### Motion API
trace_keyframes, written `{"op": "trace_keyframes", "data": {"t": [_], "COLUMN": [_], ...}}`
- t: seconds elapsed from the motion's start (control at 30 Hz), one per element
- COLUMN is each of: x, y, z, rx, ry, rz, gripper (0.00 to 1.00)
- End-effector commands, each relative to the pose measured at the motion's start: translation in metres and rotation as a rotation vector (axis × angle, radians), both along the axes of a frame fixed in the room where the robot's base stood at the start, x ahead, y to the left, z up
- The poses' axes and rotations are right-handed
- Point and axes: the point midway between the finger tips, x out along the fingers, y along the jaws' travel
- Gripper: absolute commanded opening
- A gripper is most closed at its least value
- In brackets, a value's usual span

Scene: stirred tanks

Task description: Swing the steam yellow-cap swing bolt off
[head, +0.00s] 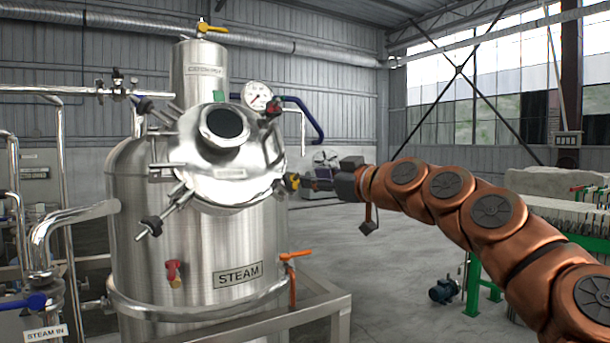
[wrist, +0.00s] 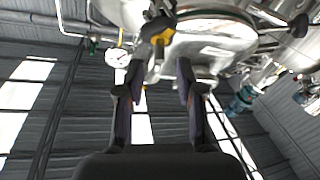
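The steel tank labelled STEAM (head: 140,250) stands left of centre in the head view, with a round hatch lid (head: 190,165) carrying a dark sight glass. The yellow-cap swing bolt (head: 293,181) is at the lid's right edge. In the wrist view the yellow cap (wrist: 160,36) is up ahead, just beyond the fingertips. My gripper (head: 312,183) reaches in from the right, close to the cap. In the wrist view my gripper (wrist: 158,72) has its two fingers apart with nothing between them. Whether a fingertip touches the bolt cannot be told.
Black-knobbed swing bolts (head: 150,226) stick out at the lid's lower left, and a red-capped one (head: 273,109) stands at upper right. A pressure gauge (head: 258,95), an orange-handled valve (head: 295,256) and a steel frame (head: 325,305) are nearby. Open floor lies right of the tank.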

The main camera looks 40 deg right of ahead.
Motion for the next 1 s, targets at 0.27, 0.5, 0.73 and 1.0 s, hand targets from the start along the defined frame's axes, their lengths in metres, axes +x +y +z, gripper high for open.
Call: {"op": "trace_keyframes", "data": {"t": [0.27,0.5,0.73,1.0], "x": [0.036,0.041,0.041,0.041], "y": [0.005,0.006,0.006,0.006], "z": [0.002,0.000,0.000,0.000], "rx": [0.001,0.000,0.000,0.000], "ry": [0.000,-0.001,-0.001,-0.001], "rz": [0.001,0.000,0.001,0.001], "gripper": [0.36,0.36,0.21,0.00]}}
